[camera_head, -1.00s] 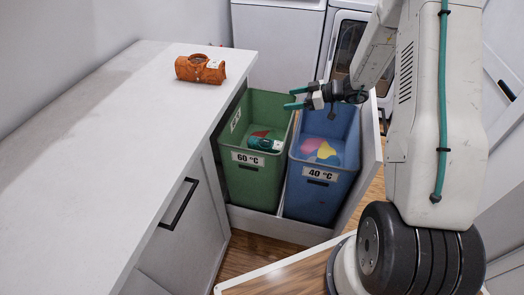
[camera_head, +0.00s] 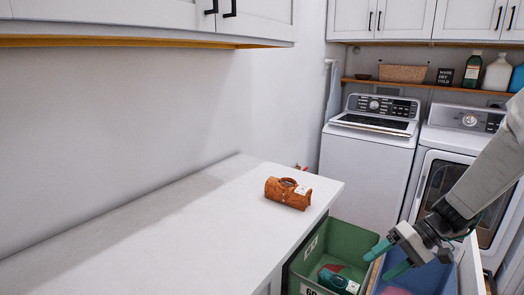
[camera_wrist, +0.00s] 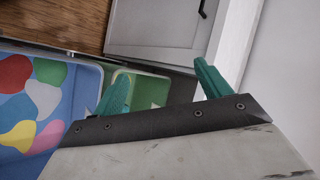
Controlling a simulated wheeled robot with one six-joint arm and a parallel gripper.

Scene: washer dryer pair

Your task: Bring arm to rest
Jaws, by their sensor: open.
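My gripper (camera_head: 388,260) is open, with teal fingers apart and nothing between them. In the head view it hangs over the blue bin (camera_head: 434,280) at the lower right, beside the green bin (camera_head: 350,243). In the wrist view both teal fingers (camera_wrist: 160,92) are spread, with the green bin (camera_wrist: 150,88) behind them and the blue bin (camera_wrist: 90,75) at the left. My arm reaches in from the right edge in the head view, bent at the wrist.
A dark green rolled cloth (camera_head: 338,280) lies in the green bin, colourful cloth (camera_wrist: 25,95) in the blue one. A white washer (camera_head: 368,165) and a front-loading machine (camera_head: 450,160) stand behind, below a shelf with bottles.

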